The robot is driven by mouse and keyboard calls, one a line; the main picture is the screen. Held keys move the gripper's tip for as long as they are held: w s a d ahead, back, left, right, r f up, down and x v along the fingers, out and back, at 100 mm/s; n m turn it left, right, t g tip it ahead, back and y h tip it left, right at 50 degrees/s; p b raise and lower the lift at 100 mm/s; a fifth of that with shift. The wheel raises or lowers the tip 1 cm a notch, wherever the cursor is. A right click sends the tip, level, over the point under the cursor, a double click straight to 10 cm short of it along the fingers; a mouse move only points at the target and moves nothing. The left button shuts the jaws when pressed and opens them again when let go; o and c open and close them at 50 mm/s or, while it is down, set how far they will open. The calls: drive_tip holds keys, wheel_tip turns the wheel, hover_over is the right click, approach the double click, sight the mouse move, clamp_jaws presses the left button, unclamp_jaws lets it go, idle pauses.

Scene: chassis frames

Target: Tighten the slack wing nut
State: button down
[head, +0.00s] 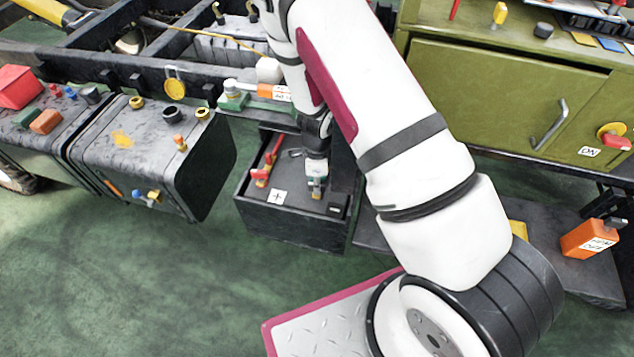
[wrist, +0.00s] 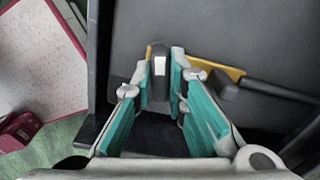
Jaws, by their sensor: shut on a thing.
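My gripper (head: 316,172) reaches down into the black tray (head: 300,238) below the frame. In the wrist view its teal fingers (wrist: 161,70) are closed around a small upright piece with a pale grey face (wrist: 160,63) and darker sides. I take this to be the wing nut, but the fingers cover much of it. A yellow bar (wrist: 222,71) lies behind it, and a black rod or cable (wrist: 280,97) runs right. In the head view the gripped piece is too small to make out clearly.
A red clamp (head: 261,175) and a plus label (head: 278,196) are at the tray's left. A black tank (head: 150,160) stands left, a green cabinet (head: 490,100) right. An orange box (head: 590,238) sits on a low shelf. Green floor is open in front.

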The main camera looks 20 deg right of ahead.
drive_tip(key=shift+m, duration=0.4)
drive_tip(key=c, duration=1.6)
unclamp_jaws()
wheel_tip(320, 180, up, 12)
